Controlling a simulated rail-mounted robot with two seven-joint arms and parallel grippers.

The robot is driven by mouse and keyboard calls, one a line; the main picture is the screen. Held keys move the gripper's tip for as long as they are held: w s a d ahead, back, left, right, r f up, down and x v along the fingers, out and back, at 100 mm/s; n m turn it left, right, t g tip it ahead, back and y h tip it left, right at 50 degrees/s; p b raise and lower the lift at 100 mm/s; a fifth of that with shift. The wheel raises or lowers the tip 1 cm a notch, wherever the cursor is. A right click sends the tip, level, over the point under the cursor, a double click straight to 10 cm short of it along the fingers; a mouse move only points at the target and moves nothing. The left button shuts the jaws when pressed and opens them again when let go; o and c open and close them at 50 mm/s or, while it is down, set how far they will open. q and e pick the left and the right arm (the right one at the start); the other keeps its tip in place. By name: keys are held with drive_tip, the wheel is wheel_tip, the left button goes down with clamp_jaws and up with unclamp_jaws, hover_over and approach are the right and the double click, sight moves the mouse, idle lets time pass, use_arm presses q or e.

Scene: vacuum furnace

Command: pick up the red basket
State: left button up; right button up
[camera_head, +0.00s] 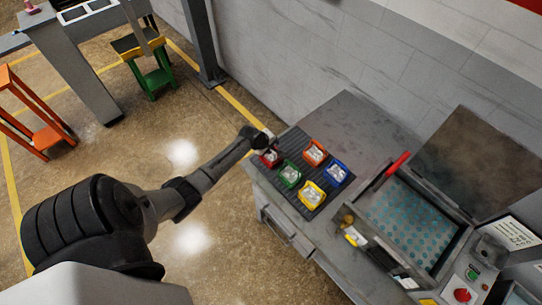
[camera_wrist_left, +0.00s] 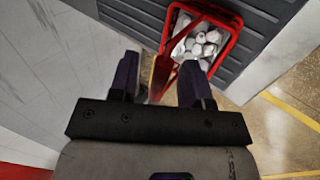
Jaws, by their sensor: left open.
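The red basket (camera_head: 270,158) sits at the left corner of a dark ribbed mat (camera_head: 295,205) on the grey bench. In the left wrist view the red basket (camera_wrist_left: 232,48) holds several whitish lumps, and its red handle rises toward the camera. My left gripper (camera_head: 265,142) is at the basket, partly covering it in the head view. In the wrist view the left gripper (camera_wrist_left: 160,80) has its fingers apart, with part of the red handle between or just beyond their tips; whether they touch is unclear. My right gripper is in neither view.
Green (camera_head: 289,175), orange (camera_head: 315,153), blue (camera_head: 336,172) and yellow (camera_head: 311,194) baskets stand close by on the same mat. An open-lidded machine (camera_head: 410,222) with a red handle bar is at the right. The wall (camera_head: 290,60) runs behind the bench.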

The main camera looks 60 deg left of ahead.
use_arm(q)
clamp_jaws()
idle(1.3)
